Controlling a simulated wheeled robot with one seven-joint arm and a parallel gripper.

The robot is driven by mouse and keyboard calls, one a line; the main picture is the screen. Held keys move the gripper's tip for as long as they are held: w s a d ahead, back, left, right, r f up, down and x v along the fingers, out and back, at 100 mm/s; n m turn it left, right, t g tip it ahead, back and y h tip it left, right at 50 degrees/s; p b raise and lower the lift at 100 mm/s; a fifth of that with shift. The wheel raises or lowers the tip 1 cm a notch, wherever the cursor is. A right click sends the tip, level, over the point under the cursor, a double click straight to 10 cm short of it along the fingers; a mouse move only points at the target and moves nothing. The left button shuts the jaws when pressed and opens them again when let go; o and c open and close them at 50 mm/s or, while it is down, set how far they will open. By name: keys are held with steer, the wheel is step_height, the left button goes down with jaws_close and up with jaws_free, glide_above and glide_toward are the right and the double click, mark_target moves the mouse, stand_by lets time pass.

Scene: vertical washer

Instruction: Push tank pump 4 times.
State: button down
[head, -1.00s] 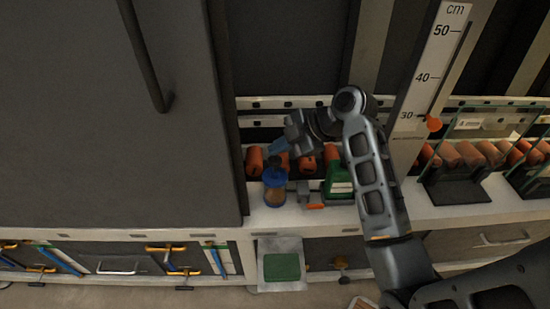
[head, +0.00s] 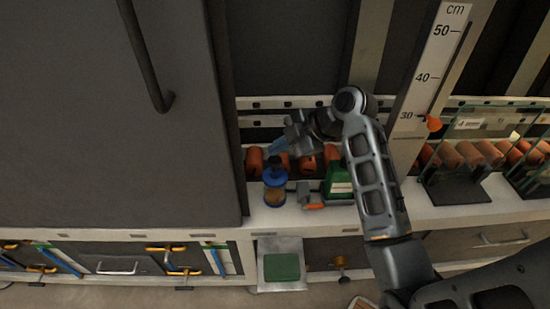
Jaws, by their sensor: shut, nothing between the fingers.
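The tank pump (head: 274,188) appears to be the small bottle with a blue collar, an amber lower part and a dark top. It stands upright on the pale counter. My gripper (head: 276,147) reaches in from the right, its blue fingertips shut and empty, just above the pump's dark top in the picture. I cannot tell whether the tips touch the top. The hand partly hides the orange cylinders behind.
A green bottle (head: 338,180) stands right of the pump, beside my arm. A small grey and orange item (head: 311,198) lies between them. A tall dark cabinet (head: 130,120) borders the left. Glass-sided stands (head: 458,190) are at the right.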

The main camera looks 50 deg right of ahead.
mark_target(273, 159)
steer(key=shift+f, duration=0.15)
steer(key=shift+f, duration=0.3)
steer(key=shift+f+b, duration=1.15)
steer(key=shift+f, duration=0.05)
stand_by(1.4)
steer(key=shift+r, duration=0.1)
stand_by(0.4)
steer(key=shift+r+p, duration=1.3)
steer(key=shift+r, duration=0.2)
steer(key=shift+r+p, duration=2)
steer(key=shift+r, duration=0.55)
